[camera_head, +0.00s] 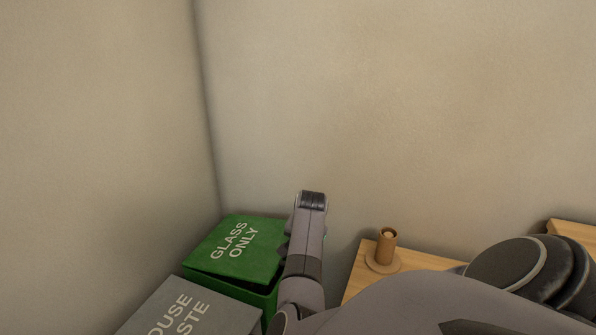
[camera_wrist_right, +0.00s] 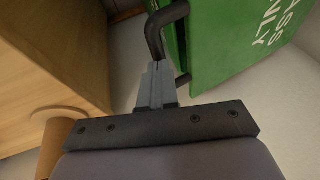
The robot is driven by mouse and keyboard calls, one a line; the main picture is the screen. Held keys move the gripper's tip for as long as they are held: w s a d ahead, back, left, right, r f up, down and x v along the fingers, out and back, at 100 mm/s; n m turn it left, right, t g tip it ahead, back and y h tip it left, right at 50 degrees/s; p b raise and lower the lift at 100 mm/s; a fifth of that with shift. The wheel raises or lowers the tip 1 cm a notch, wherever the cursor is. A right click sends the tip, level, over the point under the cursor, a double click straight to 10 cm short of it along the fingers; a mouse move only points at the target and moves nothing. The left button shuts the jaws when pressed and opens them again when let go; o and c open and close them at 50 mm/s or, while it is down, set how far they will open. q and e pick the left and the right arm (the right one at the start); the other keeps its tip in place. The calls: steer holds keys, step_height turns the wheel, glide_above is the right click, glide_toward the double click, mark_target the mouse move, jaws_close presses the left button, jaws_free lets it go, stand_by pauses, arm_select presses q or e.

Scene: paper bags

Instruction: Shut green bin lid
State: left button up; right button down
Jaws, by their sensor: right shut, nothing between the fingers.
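The green bin (camera_head: 262,290) stands in the corner at the lower left of the head view. Its lid (camera_head: 215,262), lettered "GLASS ONLY", lies over the top, with a dark gap under its front edge. In the right wrist view the green bin's lettered panel (camera_wrist_right: 218,45) is at the upper right, with a dark bent handle (camera_wrist_right: 154,38) beside it. My right gripper (camera_wrist_right: 156,66) is shut and empty, its tips overlapping the handle; contact is unclear. In the head view my right arm covers the bin's right side. My left gripper is out of view.
A grey bin lettered "HOUSE WASTE" (camera_head: 200,302) stands in front of the green one. Walls close off the left and back.

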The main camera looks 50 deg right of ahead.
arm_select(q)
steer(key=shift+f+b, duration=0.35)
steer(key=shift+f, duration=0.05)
arm_select(e)
step_height(320, 180, down, 7)
steer(key=s, duration=0.1)
steer(key=shift+s+d+r, duration=0.15)
steer(key=shift+s, duration=0.05)
steer(key=shift+s, duration=0.1)
arm_select(q)
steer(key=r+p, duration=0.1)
steer(key=p, duration=0.1)
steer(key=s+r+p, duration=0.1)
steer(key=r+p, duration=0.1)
steer(key=p, duration=0.1)
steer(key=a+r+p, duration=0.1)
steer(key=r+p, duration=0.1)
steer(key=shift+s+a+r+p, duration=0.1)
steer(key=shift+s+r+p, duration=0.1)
steer(key=shift+p, duration=0.15)
arm_select(e)
steer(key=s+d+v, duration=0.1)
steer(key=v, duration=1.3)
steer(key=shift+d, duration=0.35)
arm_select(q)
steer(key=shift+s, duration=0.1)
arm_select(e)
steer(key=shift+s, duration=0.15)
